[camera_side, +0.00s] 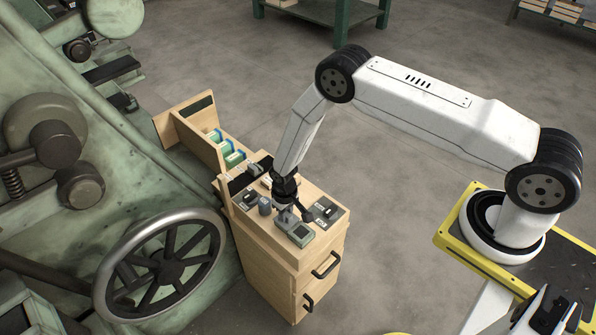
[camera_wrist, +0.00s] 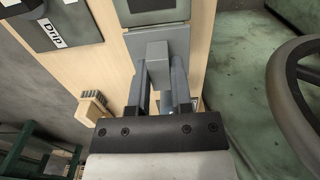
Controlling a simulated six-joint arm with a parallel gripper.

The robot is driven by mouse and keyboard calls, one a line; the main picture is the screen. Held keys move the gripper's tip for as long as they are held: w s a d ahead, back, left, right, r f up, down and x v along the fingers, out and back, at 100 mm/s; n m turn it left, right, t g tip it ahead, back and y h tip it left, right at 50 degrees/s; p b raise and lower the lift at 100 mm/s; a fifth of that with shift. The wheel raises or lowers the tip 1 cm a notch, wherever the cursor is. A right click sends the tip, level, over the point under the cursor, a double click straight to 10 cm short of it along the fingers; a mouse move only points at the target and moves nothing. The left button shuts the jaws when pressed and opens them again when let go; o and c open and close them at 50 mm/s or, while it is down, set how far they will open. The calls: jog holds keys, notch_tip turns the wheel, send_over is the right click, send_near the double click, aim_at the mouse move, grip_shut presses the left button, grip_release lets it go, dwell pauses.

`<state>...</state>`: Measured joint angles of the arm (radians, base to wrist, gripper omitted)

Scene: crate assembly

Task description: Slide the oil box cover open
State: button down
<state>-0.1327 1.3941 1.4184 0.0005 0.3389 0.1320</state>
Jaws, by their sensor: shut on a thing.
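The oil box (camera_side: 301,235) is a small grey-green box with a dark panel on top, near the front corner of the wooden cabinet top. In the wrist view, part of the box (camera_wrist: 152,17) shows at the top edge, with a grey plate and an upright grey block, the cover handle (camera_wrist: 158,53), beside it. My gripper (camera_side: 287,213) reaches down from above next to the box. In the wrist view, its two fingers (camera_wrist: 163,88) are shut on the handle, one on each side. The fingers hide the handle's lower part, and I cannot tell how far the cover is open.
The wooden cabinet (camera_side: 285,270) has black handles on its front. A dark panel labelled "Drip" (camera_wrist: 57,30) lies beside the box. A small grey cylinder (camera_side: 264,206) stands close to my gripper. A large handwheel (camera_side: 160,265) of the green machine is at left.

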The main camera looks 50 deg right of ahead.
jog(key=c, duration=0.7)
grip_release()
jog(key=shift+w, duration=0.3)
jog(key=shift+c, duration=0.2)
jog(key=shift+o, duration=1.1)
jog(key=shift+s, duration=0.1)
jog(key=shift+r, duration=0.15)
jog(key=shift+r, duration=3.8)
